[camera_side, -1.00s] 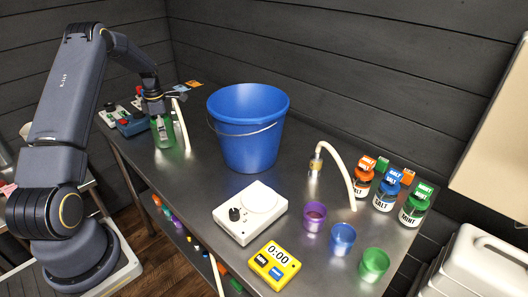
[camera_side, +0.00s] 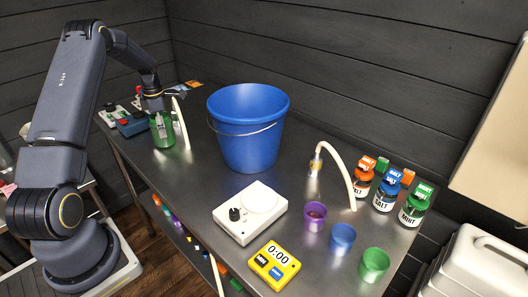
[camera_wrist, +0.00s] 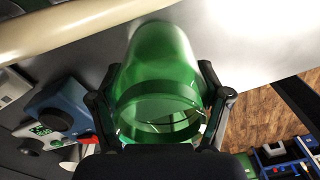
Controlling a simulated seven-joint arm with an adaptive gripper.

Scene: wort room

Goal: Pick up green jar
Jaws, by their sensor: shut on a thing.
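The green jar (camera_side: 167,136) is see-through green and stands upright at the far left of the metal table in the side view. My gripper (camera_side: 158,118) is around it from above. In the wrist view the jar (camera_wrist: 160,60) fills the space between the two dark fingers of my gripper (camera_wrist: 160,108), one on each side. The gripper is shut on it. I cannot tell whether the jar's base touches the table.
A white hose (camera_side: 181,125) runs close beside the jar. A blue bucket (camera_side: 248,145) stands to its right, and a blue control box (camera_side: 133,127) to its left. Several cups, a white scale (camera_side: 250,222) and a yellow timer (camera_side: 274,265) are at the front right.

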